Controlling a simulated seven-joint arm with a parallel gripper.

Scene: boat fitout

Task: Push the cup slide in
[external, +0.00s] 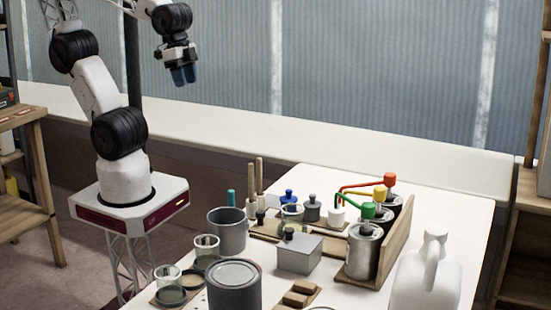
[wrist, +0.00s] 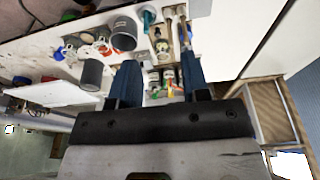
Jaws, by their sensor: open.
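My gripper (external: 184,76) is raised high at the upper left, well away from the table. In the wrist view its two blue fingers stand apart with nothing held between them (wrist: 158,80). Two clear glass cups stand at the table's front left: one cup (external: 167,273) is on a dark round-ended base (external: 178,297), the other cup (external: 206,246) is behind it. Which part is the cup slide, and how far out it sits, I cannot tell. The grey pot (external: 228,238) and dark can (external: 234,288) stand close to the cups.
The white table (external: 455,200) also holds a grey box (external: 300,254), several canisters with coloured levers (external: 363,250) by a wooden board (external: 396,240), and a white jug (external: 428,272). Upright brushes (external: 255,182) rise at the back left. The air between my gripper and the table looks clear.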

